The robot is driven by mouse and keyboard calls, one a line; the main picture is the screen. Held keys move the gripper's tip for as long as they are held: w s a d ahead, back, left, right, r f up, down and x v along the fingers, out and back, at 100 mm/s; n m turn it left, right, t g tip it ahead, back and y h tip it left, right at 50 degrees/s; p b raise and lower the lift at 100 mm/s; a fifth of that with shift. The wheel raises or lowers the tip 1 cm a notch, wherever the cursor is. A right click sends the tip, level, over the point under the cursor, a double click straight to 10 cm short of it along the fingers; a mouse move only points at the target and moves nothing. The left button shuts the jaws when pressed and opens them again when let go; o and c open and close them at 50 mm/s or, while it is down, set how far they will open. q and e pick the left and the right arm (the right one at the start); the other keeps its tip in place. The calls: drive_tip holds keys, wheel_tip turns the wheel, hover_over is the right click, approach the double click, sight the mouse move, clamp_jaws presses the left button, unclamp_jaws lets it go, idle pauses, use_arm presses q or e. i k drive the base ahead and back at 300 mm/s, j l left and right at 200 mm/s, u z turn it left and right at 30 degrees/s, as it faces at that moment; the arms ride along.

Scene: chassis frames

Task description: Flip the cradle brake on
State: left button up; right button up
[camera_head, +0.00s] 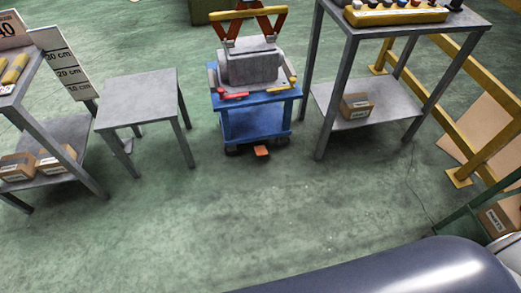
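A small blue wheeled cart (254,124) stands on the floor at the upper middle. A grey block-shaped part (252,66) rests in a grey cradle on its top. Two red bars (235,95) and yellow pieces show along the cradle's edge. An orange pedal-like tab (261,151) sticks out low at the cart's near side, close to the floor. I cannot tell for sure which piece is the cradle brake, nor its position. Neither of my grippers is in view.
A bare grey table (139,98) stands left of the cart; a taller workbench (370,30) stands right. A yellow rail (471,80) runs along the right. A shiny dark rounded surface (400,268) fills the lower right. Green floor (230,215) before the cart is clear.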

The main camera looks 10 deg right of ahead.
sight(260, 151)
drive_tip(key=i, duration=1.35)
drive_tip(key=l+z, duration=0.05)
drive_tip(key=l, duration=0.1)
